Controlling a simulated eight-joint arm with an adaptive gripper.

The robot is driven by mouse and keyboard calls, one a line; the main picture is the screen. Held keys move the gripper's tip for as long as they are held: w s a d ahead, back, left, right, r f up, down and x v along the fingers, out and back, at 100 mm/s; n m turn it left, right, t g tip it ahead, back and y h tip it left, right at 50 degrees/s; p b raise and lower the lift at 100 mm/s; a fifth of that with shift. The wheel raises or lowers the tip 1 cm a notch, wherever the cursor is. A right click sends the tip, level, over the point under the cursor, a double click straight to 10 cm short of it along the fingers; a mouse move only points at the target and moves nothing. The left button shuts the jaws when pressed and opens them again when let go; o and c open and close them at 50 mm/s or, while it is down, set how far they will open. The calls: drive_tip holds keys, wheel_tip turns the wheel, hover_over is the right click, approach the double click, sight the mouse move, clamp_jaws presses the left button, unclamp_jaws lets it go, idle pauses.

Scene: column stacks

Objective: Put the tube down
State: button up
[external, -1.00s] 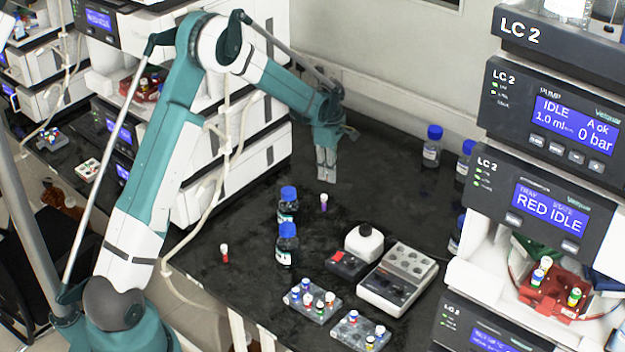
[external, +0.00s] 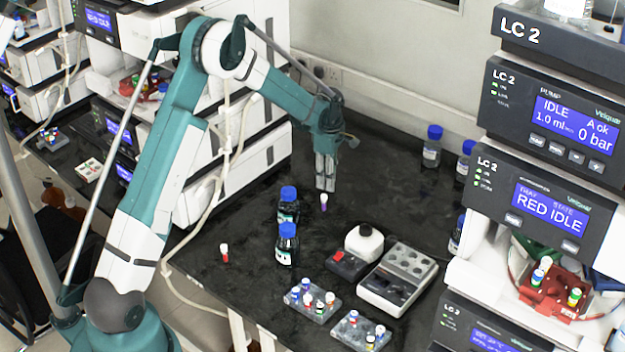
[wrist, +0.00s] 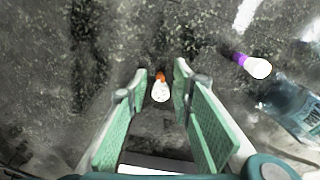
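A tube with a white cap and an orange band (wrist: 160,90) shows in the wrist view between the tips of my gripper (wrist: 161,82). The two green-padded fingers are apart, with a narrow gap visible on each side of the tube. In the external view my gripper (external: 325,187) points down, low over the black bench (external: 385,165). The orange tube cannot be made out there, and whether its base touches the bench is hidden. A purple tube with a white cap (external: 323,202) stands on the bench just in front of my gripper; it also shows at right in the wrist view (wrist: 252,65).
Two blue-capped bottles (external: 287,245) stand left of the purple tube. A red-banded tube (external: 224,253) stands farther left.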

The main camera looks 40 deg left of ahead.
drive_tip(key=shift+r, duration=0.2)
wheel_tip(320, 180, up, 12)
drive_tip(key=p, duration=0.1)
drive_tip(key=shift+p, duration=0.4)
idle(0.9)
